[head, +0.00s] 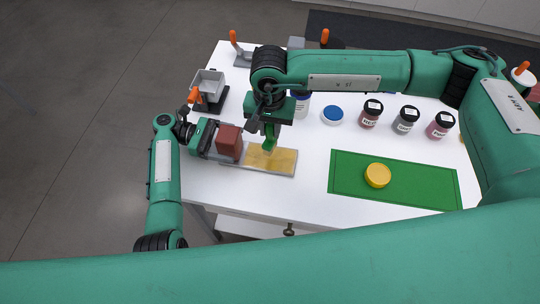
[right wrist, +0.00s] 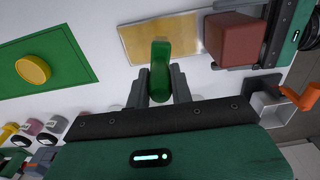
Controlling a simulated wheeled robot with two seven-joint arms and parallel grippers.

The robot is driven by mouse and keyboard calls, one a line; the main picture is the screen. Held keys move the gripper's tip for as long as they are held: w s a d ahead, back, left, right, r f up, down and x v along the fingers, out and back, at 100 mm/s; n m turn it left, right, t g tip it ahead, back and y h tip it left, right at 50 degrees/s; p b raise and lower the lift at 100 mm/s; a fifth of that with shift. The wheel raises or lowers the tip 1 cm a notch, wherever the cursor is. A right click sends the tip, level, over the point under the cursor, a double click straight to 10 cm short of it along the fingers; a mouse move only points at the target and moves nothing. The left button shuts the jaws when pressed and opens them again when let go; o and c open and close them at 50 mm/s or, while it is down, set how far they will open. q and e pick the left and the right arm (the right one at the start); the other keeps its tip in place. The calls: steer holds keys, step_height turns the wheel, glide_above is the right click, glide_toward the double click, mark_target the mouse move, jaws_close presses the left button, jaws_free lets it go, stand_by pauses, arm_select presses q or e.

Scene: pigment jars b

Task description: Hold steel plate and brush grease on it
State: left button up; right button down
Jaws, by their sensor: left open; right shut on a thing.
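The steel plate (head: 284,161) lies flat near the table's front left edge. Its top looks yellowish, as if coated with grease, and it also shows in the right wrist view (right wrist: 190,42). My right gripper (head: 269,127) is shut on the green handle of a brush (right wrist: 160,68). The brush's pale tip is over the plate; I cannot tell if it touches. A red-brown block (head: 230,137) stands at the plate's left end. My left gripper (head: 226,150) is open at the block, its jaws alongside it; its far finger is partly hidden.
A green mat (head: 400,196) with a yellow lid (head: 377,175) lies to the right. Several labelled jars (head: 371,112) and a blue lid (head: 332,115) stand behind it. A grey container (head: 208,84) and orange-handled clamps sit at the left back.

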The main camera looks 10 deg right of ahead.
arm_select(q)
steer(key=v, duration=1.2)
steer(key=shift+d+f, duration=0.1)
